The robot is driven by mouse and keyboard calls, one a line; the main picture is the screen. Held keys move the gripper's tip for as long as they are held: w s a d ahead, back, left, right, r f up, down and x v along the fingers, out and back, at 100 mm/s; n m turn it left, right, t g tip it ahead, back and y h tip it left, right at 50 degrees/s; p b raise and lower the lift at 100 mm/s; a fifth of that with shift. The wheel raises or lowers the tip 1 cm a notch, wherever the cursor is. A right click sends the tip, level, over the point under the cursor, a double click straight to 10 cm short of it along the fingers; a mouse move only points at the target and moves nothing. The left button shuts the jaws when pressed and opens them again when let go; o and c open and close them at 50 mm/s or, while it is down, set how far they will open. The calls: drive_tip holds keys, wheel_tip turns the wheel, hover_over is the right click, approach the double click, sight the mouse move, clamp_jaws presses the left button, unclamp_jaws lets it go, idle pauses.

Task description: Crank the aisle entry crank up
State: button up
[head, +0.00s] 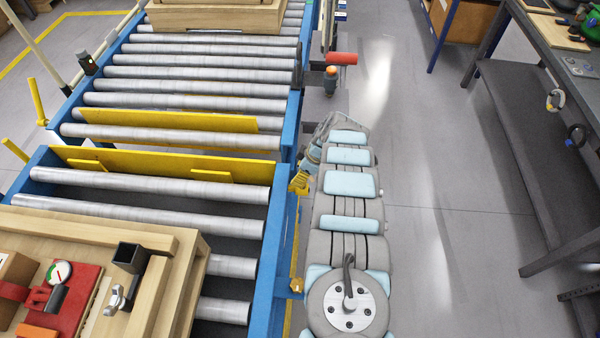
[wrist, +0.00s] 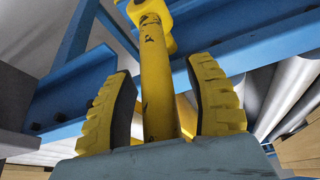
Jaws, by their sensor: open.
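The crank shows in the wrist view as a scuffed yellow rod (wrist: 155,80) rising to a yellow hub (wrist: 150,12) beside a blue frame. My gripper (wrist: 162,70) is open, with one yellow-ridged finger on each side of the rod. Gaps show between the rod and both fingers. The rod's lower end is hidden behind the gripper body. In the head view my arm reaches along the aisle side of the conveyor. Small yellow parts (head: 299,183) show by its wrist; I cannot tell whether they are crank or fingers.
The blue-framed roller conveyor (head: 283,205) lies left of my arm, with an upright yellow plate (head: 150,164) across it. A wooden pallet (head: 165,300) carries parts. A red handle (head: 342,58) projects into the aisle. A grey workbench (head: 520,150) stands right; the floor between is clear.

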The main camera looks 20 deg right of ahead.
clamp_jaws()
